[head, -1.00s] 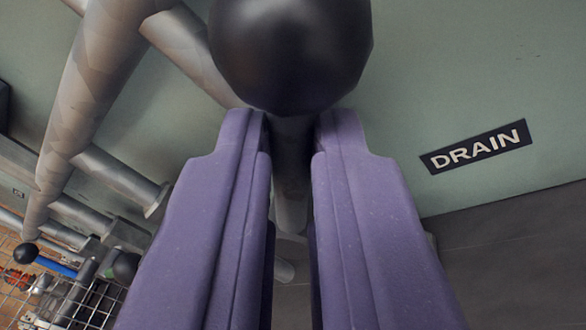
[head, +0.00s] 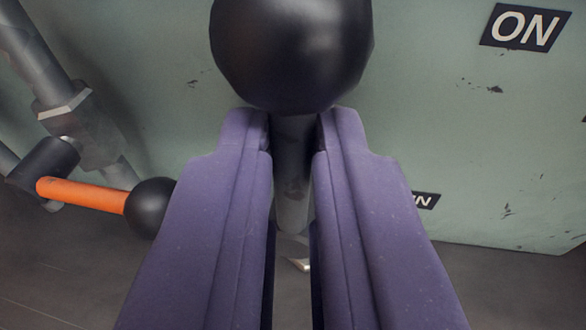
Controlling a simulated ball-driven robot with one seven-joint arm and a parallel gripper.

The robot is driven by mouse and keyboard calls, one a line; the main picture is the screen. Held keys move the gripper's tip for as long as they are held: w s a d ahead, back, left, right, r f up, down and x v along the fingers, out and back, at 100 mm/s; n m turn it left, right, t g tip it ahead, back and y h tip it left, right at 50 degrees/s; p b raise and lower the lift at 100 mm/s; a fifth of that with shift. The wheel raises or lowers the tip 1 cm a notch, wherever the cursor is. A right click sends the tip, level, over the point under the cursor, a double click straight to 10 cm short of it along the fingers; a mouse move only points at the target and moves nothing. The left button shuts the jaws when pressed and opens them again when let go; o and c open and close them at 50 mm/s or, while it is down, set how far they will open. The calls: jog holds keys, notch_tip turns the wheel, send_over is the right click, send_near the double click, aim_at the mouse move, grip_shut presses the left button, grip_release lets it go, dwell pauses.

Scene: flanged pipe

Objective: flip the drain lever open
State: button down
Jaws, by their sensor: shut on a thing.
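My gripper (head: 291,128), with two purple fingers, is shut on the grey shaft of a lever (head: 292,165), just below its black ball knob (head: 291,50). The knob sits beyond the fingertips at the top of the view. The shaft runs down between the fingers, and its far end is partly hidden by them. A dark label (head: 425,201), showing only its last letters and apparently the DRAIN label, is partly covered by the right finger.
A second lever with an orange handle (head: 85,195) and black ball knob (head: 152,207) lies left of the left finger. Grey pipework (head: 75,110) stands at the left. An ON label (head: 524,27) is on the pale green wall (head: 450,110) at upper right.

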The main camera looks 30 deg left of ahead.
jog(key=shift+s+a+f+n, duration=0.1)
jog(key=shift+a+n, duration=0.05)
jog(key=shift+n, duration=0.15)
jog(key=c, duration=1.1)
grip_release()
jog(key=shift+c, duration=0.2)
jog(key=p+v, duration=0.2)
jog(key=v, duration=0.5)
jog(key=shift+s, duration=0.35)
